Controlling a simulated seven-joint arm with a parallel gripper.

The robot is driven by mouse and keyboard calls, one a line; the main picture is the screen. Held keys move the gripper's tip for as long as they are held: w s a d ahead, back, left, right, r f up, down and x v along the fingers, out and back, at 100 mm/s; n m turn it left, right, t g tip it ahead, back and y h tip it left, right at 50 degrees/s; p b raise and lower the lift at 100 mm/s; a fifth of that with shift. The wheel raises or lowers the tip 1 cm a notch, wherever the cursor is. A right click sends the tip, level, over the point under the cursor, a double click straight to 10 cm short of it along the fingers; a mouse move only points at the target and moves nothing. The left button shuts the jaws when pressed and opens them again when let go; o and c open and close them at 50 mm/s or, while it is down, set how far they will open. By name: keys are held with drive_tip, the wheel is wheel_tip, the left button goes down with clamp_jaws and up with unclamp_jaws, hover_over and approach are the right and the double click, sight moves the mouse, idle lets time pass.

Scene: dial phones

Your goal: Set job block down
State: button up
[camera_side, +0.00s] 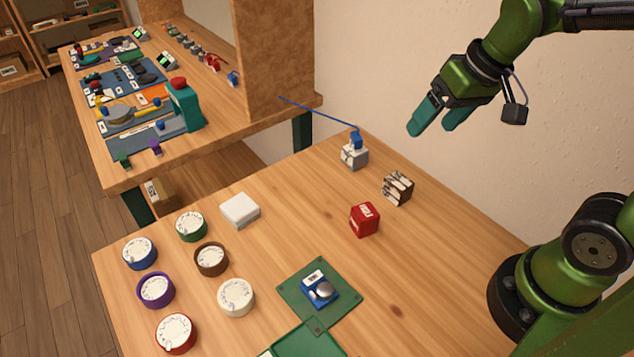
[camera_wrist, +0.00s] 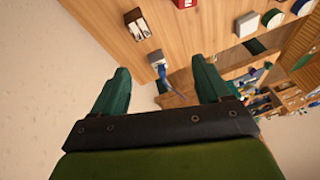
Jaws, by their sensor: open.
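Several small blocks stand on the near table, and I cannot tell which of them is the job block. A red block with white lettering (camera_side: 364,219) stands right of the middle. A brown block with pale striped faces (camera_side: 397,188) stands behind it to the right. A grey-white block with a blue top (camera_side: 354,155) stands near the back edge, with a thin blue rod reaching left from it. A blue piece with a silver dome (camera_side: 320,289) sits on a green mat (camera_side: 291,291). My gripper (camera_side: 432,129) is open, empty and raised above the back right, apart from every block.
Several round dials, including a blue-rimmed one (camera_side: 140,252), and a white box (camera_side: 240,210) occupy the left. A wooden post (camera_side: 276,65) and another table (camera_side: 200,155) with a cluttered top stand behind. The wall is close to my gripper. The table's right side is clear.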

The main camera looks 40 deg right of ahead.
drive_tip(key=s+r+t, duration=0.1)
drive_tip(key=s+m+t, duration=0.1)
drive_tip(key=s, duration=0.1)
drive_tip(key=s+a+r+t, duration=0.1)
drive_tip(key=shift+s+a+r+m+y, duration=0.1)
drive_tip(key=shift+s+r+m+y, duration=0.2)
drive_tip(key=shift+r+y, duration=0.1)
